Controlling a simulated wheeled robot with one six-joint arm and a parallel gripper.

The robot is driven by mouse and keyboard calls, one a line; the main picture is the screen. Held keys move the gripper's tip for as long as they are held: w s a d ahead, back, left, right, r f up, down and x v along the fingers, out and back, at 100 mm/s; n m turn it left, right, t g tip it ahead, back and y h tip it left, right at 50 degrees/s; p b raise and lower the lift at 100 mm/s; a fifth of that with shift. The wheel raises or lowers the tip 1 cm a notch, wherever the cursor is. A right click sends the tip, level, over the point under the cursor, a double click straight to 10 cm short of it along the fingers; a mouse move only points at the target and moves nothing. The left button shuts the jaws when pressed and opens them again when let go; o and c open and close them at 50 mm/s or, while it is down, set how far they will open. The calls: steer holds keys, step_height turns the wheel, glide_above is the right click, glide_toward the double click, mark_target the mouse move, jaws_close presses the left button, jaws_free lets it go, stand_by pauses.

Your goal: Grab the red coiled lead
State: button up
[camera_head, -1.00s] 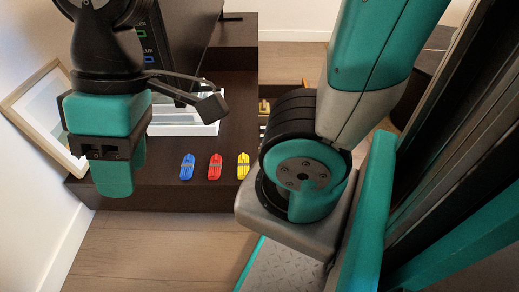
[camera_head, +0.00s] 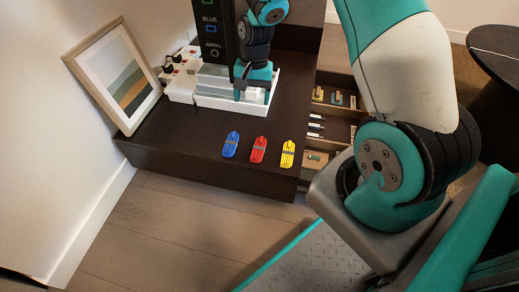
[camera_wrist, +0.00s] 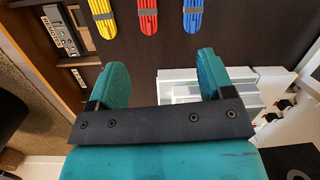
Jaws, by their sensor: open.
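The red coiled lead (camera_head: 259,150) lies flat on the dark cabinet top near its front edge, between the blue coiled lead (camera_head: 231,144) and the yellow coiled lead (camera_head: 288,154). Each has a grey band around its middle. In the wrist view the red lead (camera_wrist: 148,16) is at the top, between yellow (camera_wrist: 101,17) and blue (camera_wrist: 192,14), partly cut off by the frame edge. My gripper (camera_wrist: 160,62) is open and empty, its teal fingers apart.
A white tray (camera_head: 222,104) stands behind the leads, beside a dark upright panel (camera_head: 210,32) with labelled ports. A framed picture (camera_head: 130,85) leans at the left. An open drawer (camera_head: 340,110) with small items is at the right. The cabinet top around the leads is bare.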

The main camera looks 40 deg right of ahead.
steer(key=m, duration=0.2)
glide_toward(259, 147)
step_height(259, 147, down, 3)
steer(key=b, duration=0.5)
steer(key=shift+a+b, duration=0.2)
steer(key=shift+b, duration=0.2)
steer(key=f+b, duration=0.1)
steer(key=f, duration=0.1)
steer(key=f+b, duration=0.2)
steer(key=a+f+b, duration=0.1)
steer(key=f, duration=0.1)
steer(key=shift+s+f, duration=0.15)
steer(key=shift+s, duration=0.2)
steer(key=shift+c, duration=0.4)
steer(key=c, duration=0.9)
